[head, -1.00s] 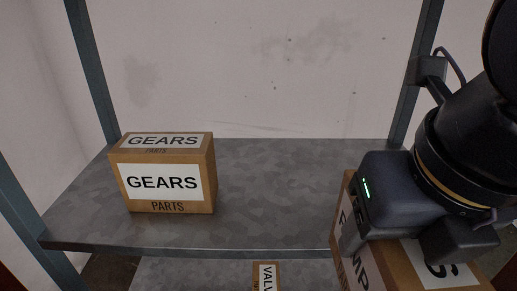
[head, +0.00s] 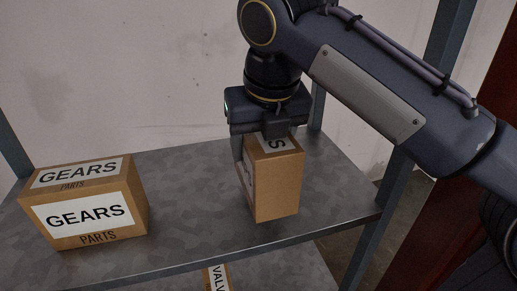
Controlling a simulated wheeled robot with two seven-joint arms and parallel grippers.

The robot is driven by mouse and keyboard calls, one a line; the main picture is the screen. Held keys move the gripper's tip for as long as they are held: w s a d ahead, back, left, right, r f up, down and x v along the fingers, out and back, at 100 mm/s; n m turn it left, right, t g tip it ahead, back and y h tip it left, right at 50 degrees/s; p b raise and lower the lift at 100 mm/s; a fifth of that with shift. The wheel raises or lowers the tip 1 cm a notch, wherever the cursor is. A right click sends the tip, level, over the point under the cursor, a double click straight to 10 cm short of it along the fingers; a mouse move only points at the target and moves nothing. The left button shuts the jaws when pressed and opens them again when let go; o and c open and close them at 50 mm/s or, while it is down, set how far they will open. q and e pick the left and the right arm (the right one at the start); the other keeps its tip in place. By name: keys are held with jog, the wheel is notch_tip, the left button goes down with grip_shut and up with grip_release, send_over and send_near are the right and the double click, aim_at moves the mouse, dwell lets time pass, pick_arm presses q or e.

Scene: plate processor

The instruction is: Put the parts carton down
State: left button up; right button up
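The parts carton (head: 277,187) is a brown box with white labels, mostly turned away; an "S" shows on its top. It is upright over the right part of the grey shelf (head: 185,215). I cannot tell whether its base touches the shelf or hovers just above. My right gripper (head: 262,143) is over the carton from above, its fingers against the carton's upper part, and it appears shut on it. The gripper hides part of the top. My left gripper is not in view.
A carton labelled GEARS (head: 88,212) stands on the shelf at the left, with bare shelf between the two cartons. A carton marked VALV (head: 217,279) shows on the lower shelf. A shelf post (head: 385,205) stands at the right.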

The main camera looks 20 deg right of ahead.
jog(key=shift+w+r, duration=0.1)
jog(key=shift+w, duration=0.3)
jog(key=shift+x, duration=1.2)
jog(key=shift+s+f, duration=0.1)
jog(key=shift+f, duration=0.55)
jog(key=shift+f, duration=0.15)
jog(key=o, duration=1.4)
jog(key=shift+o, duration=0.2)
